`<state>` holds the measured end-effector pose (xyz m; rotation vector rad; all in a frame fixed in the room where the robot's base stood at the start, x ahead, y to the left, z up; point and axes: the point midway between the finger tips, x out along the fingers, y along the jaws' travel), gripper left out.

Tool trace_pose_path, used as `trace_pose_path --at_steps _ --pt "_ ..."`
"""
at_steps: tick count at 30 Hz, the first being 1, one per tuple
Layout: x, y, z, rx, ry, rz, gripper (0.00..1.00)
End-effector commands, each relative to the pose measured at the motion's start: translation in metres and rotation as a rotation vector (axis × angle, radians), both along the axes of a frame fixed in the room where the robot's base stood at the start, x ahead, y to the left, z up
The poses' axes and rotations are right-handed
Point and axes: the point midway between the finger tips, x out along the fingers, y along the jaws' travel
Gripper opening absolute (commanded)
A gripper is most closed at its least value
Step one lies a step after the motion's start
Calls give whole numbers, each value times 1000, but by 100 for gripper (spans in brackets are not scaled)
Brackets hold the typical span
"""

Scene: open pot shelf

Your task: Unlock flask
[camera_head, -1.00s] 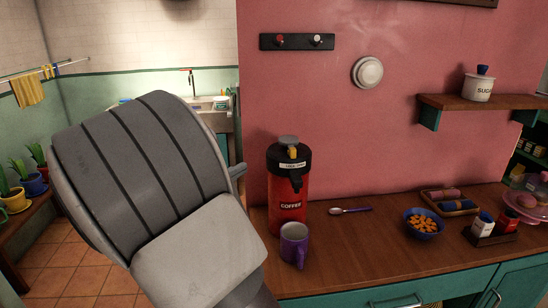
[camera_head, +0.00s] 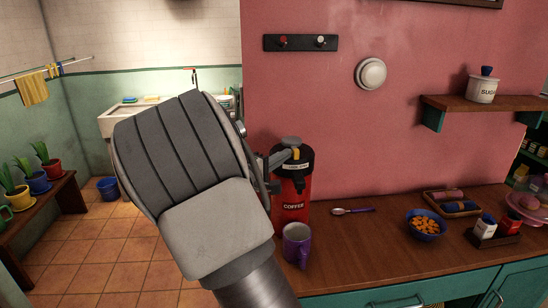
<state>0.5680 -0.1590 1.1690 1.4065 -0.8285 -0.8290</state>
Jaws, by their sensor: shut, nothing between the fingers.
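The red coffee flask (camera_head: 291,200) stands upright on the wooden counter, with a black top, a grey cap and a "COFFEE" label. A small yellow piece (camera_head: 296,153) shows on the front of its top. My gripper (camera_head: 287,156) is at the left of the flask's top, its fingers shut and empty, with the tips close to the yellow piece. I cannot tell whether they touch it. My large grey arm link hides the gripper's base and part of the flask's left side.
A purple mug (camera_head: 297,244) stands just in front of the flask. A spoon (camera_head: 352,210), a blue bowl of orange pieces (camera_head: 425,226) and a tray with rolled cloths (camera_head: 453,203) lie to the right. The counter (camera_head: 365,250) is clear at its front middle.

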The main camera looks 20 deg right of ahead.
Motion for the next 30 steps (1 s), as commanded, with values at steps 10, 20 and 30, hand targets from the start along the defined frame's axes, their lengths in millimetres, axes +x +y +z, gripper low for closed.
trace_pose_path --at_steps 10,20,30 --pt "-1 -1 -1 0 -1 -1 0" --pt "-8 -28 -3 1 -3 -3 0" --pt "-10 -32 1 0 -1 -3 0"
